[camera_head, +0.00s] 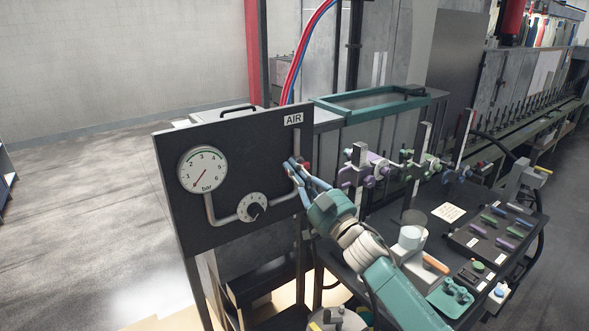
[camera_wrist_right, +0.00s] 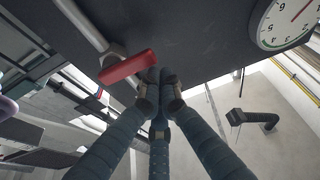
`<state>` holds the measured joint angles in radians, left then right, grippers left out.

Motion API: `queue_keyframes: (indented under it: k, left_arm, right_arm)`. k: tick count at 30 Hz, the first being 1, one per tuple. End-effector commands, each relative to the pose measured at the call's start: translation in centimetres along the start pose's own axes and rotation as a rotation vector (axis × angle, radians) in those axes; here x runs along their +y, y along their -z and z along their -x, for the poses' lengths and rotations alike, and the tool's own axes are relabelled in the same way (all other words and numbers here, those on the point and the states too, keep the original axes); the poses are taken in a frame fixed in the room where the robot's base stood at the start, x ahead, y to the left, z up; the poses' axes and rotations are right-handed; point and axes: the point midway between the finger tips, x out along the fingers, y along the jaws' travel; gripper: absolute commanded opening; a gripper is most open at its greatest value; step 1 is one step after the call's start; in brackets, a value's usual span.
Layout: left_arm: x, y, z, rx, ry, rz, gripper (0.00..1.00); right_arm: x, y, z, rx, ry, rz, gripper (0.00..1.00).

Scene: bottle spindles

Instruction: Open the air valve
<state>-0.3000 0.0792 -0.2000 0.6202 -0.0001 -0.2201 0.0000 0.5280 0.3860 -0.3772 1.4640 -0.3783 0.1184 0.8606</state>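The air valve's red handle (camera_wrist_right: 127,67) sits on a grey pipe on the dark panel in the right wrist view. In the head view only a small red part (camera_head: 307,166) shows beside my fingers, below the AIR label (camera_head: 293,119). My right gripper (camera_head: 292,166) is at the valve, in front of the panel. In the wrist view its fingertips (camera_wrist_right: 158,78) are drawn together. They are close to the near end of the handle, which lies beside them and not visibly between them. Contact cannot be told. My left gripper is out of view.
The dark panel (camera_head: 230,175) carries a pressure gauge (camera_head: 203,169), its needle pointing lower left, and a round dial (camera_head: 252,207). To the right, a dark table (camera_head: 405,268) holds fixtures and several coloured parts. Open floor (camera_head: 80,210) lies at the left.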

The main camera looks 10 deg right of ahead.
Motion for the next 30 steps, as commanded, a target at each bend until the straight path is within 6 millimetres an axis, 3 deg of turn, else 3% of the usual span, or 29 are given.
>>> queue_keyframes:
  k: [17,30]
  left_arm:
    - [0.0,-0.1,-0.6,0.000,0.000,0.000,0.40]
    - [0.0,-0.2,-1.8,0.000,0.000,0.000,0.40]
  right_arm:
    - [-0.2,-0.8,0.3,-0.002,0.041,0.117,0.00]
    - [-0.4,-2.6,0.9,-0.002,0.150,0.430,0.00]
